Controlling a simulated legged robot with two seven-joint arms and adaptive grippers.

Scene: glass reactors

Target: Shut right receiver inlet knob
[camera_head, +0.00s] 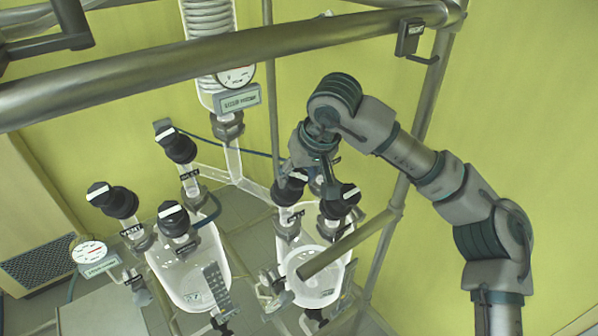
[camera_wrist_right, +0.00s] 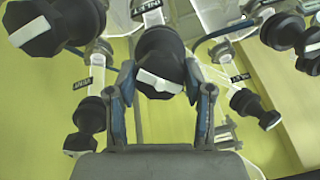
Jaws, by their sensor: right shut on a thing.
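My right gripper (camera_head: 314,172) reaches down over the glass right receiver (camera_head: 318,288) in the head view. In the right wrist view my right gripper (camera_wrist_right: 160,78) has its two fingers on either side of a black knob (camera_wrist_right: 160,50) with a white stripe, and is shut on it. The stripe lies nearly crosswise between the fingers. In the head view the gripper partly hides this knob. Two black knobs, one at left (camera_head: 288,189) and one at right (camera_head: 340,199), show beside the gripper on the right receiver. My left gripper is not in view.
A left receiver (camera_head: 188,275) carries black knobs (camera_head: 112,200) with white stripes. A thick metal rail (camera_head: 230,62) crosses the top, and a bar (camera_head: 348,248) passes in front of the right receiver. Other knobs (camera_wrist_right: 60,22) crowd the wrist view.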

